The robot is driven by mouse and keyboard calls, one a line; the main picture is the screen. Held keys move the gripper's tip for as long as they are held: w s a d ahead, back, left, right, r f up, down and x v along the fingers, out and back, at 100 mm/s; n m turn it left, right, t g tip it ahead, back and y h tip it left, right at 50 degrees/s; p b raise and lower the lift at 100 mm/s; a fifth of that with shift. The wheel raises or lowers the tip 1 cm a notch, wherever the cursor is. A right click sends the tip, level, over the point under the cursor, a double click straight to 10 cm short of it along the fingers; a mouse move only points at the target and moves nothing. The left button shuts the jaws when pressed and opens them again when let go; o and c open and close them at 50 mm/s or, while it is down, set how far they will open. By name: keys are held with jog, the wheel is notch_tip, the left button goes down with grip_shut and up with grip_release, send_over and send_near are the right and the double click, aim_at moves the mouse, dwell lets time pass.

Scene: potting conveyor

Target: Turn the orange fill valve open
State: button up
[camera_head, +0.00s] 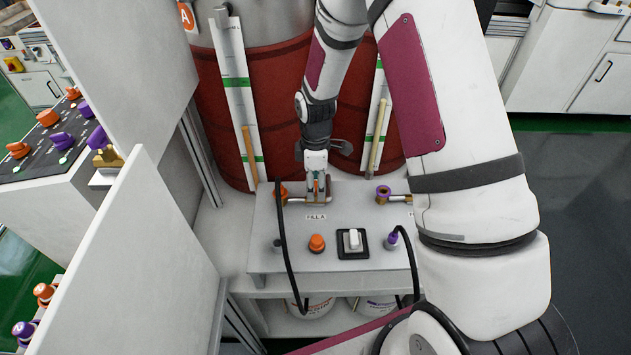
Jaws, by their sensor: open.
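The orange fill valve (283,193) sits at the back left of the grey panel (350,262), behind the "FILL A" label (316,217). A brass bar runs from its orange part to the right. My gripper (318,195) points down at the right end of this bar, behind the label. Its fingers are apart and straddle or hover over the bar's end. I cannot tell whether they touch it, and the fingers partly hide that end.
A purple valve (383,193) is to the right. Red tanks (280,100) stand behind. White panels (150,260) bound the left.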

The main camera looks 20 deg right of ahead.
jog(key=c, duration=1.2)
jog(key=shift+o, duration=0.2)
jog(key=shift+m, duration=0.3)
jog(key=m, duration=0.3)
jog(key=shift+m, duration=0.3)
jog(key=m+b, duration=0.1)
jog(key=m, duration=0.3)
jog(key=shift+m, duration=0.3)
jog(key=m, duration=0.4)
jog(key=shift+m, duration=2.5)
